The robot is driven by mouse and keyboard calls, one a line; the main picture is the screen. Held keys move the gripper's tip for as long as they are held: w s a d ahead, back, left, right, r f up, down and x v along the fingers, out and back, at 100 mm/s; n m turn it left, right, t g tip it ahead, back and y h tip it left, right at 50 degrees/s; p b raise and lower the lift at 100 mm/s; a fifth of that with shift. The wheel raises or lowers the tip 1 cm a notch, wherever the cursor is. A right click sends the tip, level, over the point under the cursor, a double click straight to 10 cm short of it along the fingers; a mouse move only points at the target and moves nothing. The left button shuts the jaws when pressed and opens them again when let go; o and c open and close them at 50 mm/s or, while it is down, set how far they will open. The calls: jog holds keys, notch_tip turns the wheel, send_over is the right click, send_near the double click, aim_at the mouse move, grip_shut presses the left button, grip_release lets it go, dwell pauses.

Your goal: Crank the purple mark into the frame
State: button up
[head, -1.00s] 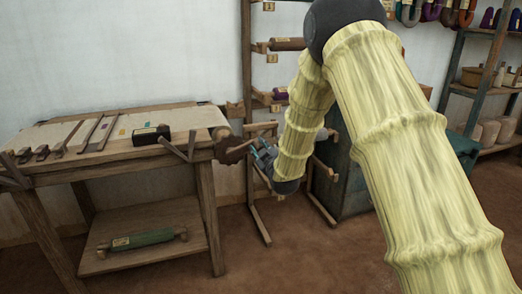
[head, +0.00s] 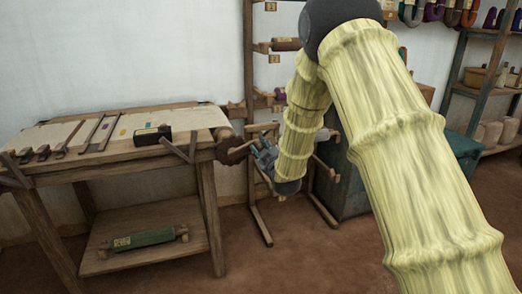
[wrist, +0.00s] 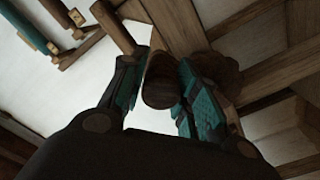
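The pale cloth (head: 200,117) lies over the sloping top of the wooden loom table (head: 207,205). A brown wooden crank (head: 228,152) sits at the table's right end. My gripper (head: 263,158) is at its handle. In the wrist view my gripper (wrist: 163,92) has its two fingers on either side of the dark round wooden handle (wrist: 161,82), seemingly closed on it. The fingertip contact is partly hidden.
Several flat wooden bars (head: 82,134) lie across the cloth to the left. A green roller (head: 143,239) rests on the lower shelf. A wooden rack (head: 248,60) and a teal chest (head: 350,175) stand behind my arm. The floor before the table is clear.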

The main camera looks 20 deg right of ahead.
jog(key=s, duration=1.2)
jog(key=shift+d, duration=0.15)
jog(key=s+f+m+g, duration=0.15)
jog(key=s+f, duration=0.25)
jog(key=f, duration=0.4)
jog(key=s+a+f+m+g, duration=0.1)
jog(key=s+f+g, duration=0.25)
jog(key=f, duration=0.55)
jog(key=s+f+m+g, duration=0.1)
jog(key=s+f+g, duration=0.1)
jog(key=s+f, duration=0.45)
jog(key=s+a+f+m+g, duration=0.3)
jog(key=s+f+g, duration=0.4)
jog(key=s+f, duration=1.3)
jog(key=s+f+m+g, duration=0.2)
jog(key=s+f+g, duration=0.15)
jog(key=s, duration=1.35)
jog(key=shift+g+h, duration=0.25)
jog(key=shift+h, duration=0.05)
jog(key=r+p, duration=1.4)
jog(key=r, duration=0.1)
jog(key=a+r+p, duration=0.1)
jog(key=r+p, duration=0.7)
jog(key=shift+s, duration=0.1)
